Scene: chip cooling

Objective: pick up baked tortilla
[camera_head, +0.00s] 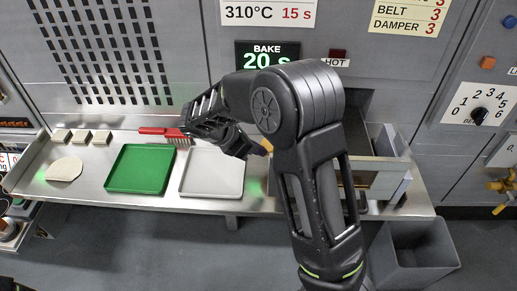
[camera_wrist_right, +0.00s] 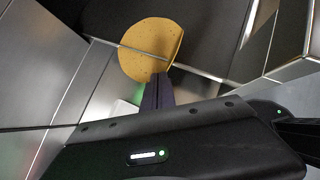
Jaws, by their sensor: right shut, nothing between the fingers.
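A round yellow-orange baked tortilla (camera_wrist_right: 150,42) shows in the right wrist view, lying across the edge between a metal surface and a dark opening. A small orange sliver beside my arm in the head view (camera_head: 267,145) looks like the same tortilla, mostly hidden by the arm. My right gripper (camera_wrist_right: 157,80) is shut and empty. Its fingertips are at the tortilla's lower edge in the wrist view; I cannot tell whether they touch it. In the head view my right forearm hides the fingertips. My left gripper is not in view.
A green tray (camera_head: 141,167) and a pale grey tray (camera_head: 212,171) lie on the metal counter. A red brush (camera_head: 163,132) lies behind them. A pale dough piece (camera_head: 65,169) and small blocks (camera_head: 82,137) are at the left. A grey bin (camera_head: 416,254) stands at lower right.

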